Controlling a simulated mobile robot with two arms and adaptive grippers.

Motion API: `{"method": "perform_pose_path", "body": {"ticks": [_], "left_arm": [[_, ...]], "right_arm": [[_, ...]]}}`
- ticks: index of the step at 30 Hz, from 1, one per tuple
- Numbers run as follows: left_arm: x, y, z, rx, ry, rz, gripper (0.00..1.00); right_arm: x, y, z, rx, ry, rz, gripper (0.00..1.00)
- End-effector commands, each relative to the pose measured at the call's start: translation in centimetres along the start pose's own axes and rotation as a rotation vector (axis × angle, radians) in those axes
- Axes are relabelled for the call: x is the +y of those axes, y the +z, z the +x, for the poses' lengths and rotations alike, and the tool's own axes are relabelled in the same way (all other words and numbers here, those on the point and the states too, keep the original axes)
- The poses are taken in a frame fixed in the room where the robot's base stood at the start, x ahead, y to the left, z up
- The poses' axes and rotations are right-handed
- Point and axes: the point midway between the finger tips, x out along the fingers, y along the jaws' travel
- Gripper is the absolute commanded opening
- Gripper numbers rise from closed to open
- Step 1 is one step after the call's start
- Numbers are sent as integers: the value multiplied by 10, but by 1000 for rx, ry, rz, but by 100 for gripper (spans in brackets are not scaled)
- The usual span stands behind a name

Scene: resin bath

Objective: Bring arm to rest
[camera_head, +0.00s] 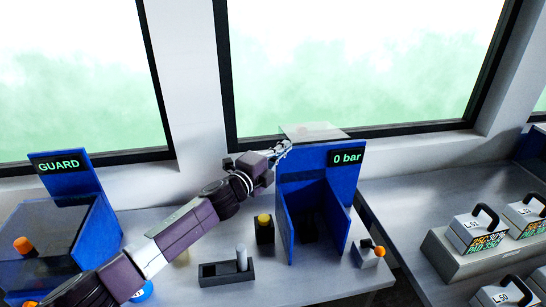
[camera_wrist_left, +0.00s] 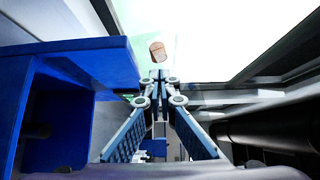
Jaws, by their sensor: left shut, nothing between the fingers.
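My left arm (camera_head: 176,230) comes in from the lower left and reaches up across the bench in the head view. My left gripper (camera_head: 284,148) is beside the upper left edge of the blue "0 bar" booth (camera_head: 345,190), near the clear plate (camera_head: 312,131) at the booth's top. Whether it touches the booth cannot be told. In the left wrist view the fingers (camera_wrist_left: 160,78) come together at their tips, shut with nothing between them. The booth's blue wall (camera_wrist_left: 75,60) fills the left of that view. My right gripper is not in view.
A blue "GUARD" box (camera_head: 72,205) stands at the left. A yellow button (camera_head: 264,219), a dark tray (camera_head: 215,276) with a grey cylinder (camera_head: 241,258) and an orange-knobbed switch (camera_head: 369,254) are on the bench. Handled metal blocks (camera_head: 476,224) stand at the right. Windows are behind.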

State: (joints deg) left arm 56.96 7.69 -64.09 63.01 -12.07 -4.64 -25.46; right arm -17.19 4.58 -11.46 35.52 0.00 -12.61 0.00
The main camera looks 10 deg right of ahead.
Motion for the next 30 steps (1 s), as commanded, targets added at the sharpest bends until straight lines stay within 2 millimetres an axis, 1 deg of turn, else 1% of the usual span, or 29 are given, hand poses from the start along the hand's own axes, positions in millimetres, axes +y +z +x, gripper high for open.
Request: {"method": "perform_pose_path", "body": {"ticks": [3,9,16,18,20,23,26,29,30], "left_arm": [[0,1,-16,0,0,0,0],[0,1,-39,-1,0,-1,0],[0,-1,-53,0,0,-4,0],[4,-3,-56,-7,4,-25,0],[11,-6,-60,-21,9,-68,0],[29,-13,-73,-70,29,-194,0],[53,-17,-94,-147,60,-369,0],[80,-17,-122,-240,98,-546,0],[91,-16,-135,-280,115,-615,0]], "right_arm": [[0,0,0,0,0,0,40],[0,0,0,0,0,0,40],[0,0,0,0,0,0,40],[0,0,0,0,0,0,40],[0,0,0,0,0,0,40],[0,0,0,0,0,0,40],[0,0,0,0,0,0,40],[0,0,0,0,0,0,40],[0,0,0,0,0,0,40]]}}
